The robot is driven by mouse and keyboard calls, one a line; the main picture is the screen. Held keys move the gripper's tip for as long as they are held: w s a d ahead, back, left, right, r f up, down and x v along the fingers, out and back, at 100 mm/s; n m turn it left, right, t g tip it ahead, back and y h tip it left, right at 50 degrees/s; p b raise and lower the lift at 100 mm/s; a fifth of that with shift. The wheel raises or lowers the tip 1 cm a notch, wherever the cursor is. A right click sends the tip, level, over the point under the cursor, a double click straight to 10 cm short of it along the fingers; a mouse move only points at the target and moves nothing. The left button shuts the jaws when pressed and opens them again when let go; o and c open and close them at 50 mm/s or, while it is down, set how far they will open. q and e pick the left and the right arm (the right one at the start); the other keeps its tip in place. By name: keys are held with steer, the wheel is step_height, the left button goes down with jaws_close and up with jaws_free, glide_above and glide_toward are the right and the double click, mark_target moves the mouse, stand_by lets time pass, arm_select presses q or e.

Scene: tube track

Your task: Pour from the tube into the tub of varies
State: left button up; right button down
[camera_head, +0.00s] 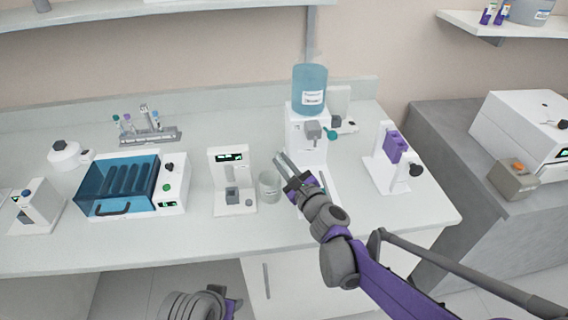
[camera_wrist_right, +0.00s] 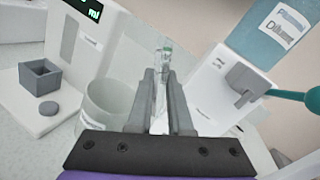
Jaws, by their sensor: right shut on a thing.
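A clear tub (camera_head: 269,186) with a small label stands upright on the bench, just left of my right gripper (camera_head: 283,162). It also shows in the right wrist view (camera_wrist_right: 108,104), left of the fingers. My right gripper (camera_wrist_right: 160,84) is shut on a thin clear tube (camera_wrist_right: 163,62) with some green near its far end. The tube is beside the tub, not over its mouth in the head view. I cannot tell the tube's exact tilt or its contents.
A white dispenser (camera_head: 303,138) with a blue bottle (camera_head: 310,86) stands behind my gripper. A white device with a display (camera_head: 232,181) is left of the tub. The bench front is clear.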

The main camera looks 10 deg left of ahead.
steer(key=shift+d, duration=0.1)
steer(key=shift+w+d+f+m+b, duration=0.1)
steer(key=shift+w+d+m+b, duration=0.2)
steer(key=shift+m, duration=0.3)
steer(key=shift+w+d+f+m+b, duration=0.1)
steer(key=shift+w+d+m+b, duration=0.1)
steer(key=shift+d+m+b, duration=0.3)
steer(key=m, duration=0.2)
steer(key=shift+w+d+r+m, duration=0.2)
steer(key=shift+w+d+m, duration=0.1)
steer(key=shift+w+m, duration=0.1)
